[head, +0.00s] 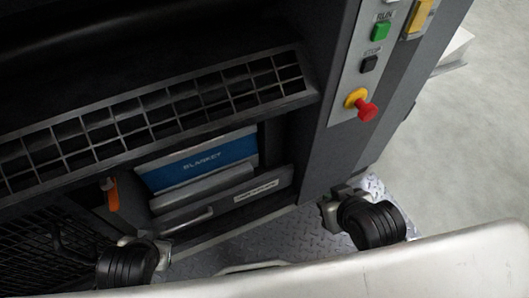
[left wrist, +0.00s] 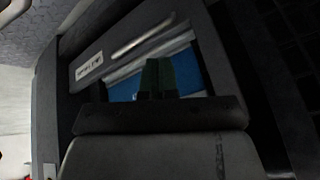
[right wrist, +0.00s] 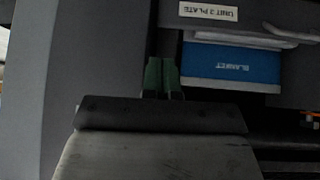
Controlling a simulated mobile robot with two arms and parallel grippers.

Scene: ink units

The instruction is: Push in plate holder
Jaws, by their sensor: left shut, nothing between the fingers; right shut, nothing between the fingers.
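The plate holder (head: 228,203) is a dark grey panel with a metal handle (head: 190,222) and a white label, low in the machine front. It seems to lean outward, with a blue panel marked BLANKET (head: 205,162) showing behind its upper edge. My left gripper (head: 158,248) is below and left of the holder in the head view; its green fingers (left wrist: 157,78) are shut and empty, overlapping the blue panel in the left wrist view. My right gripper (head: 332,208) is right of the holder; its fingers (right wrist: 162,76) are shut and empty, beside the holder's label (right wrist: 208,12). Contact is not visible.
A grille step (head: 155,115) juts out above the recess. An orange handle (head: 112,195) is left of the holder. A control column with a green RUN button (head: 380,30) and red emergency knob (head: 367,110) stands at right. Open floor (head: 470,140) lies beyond it.

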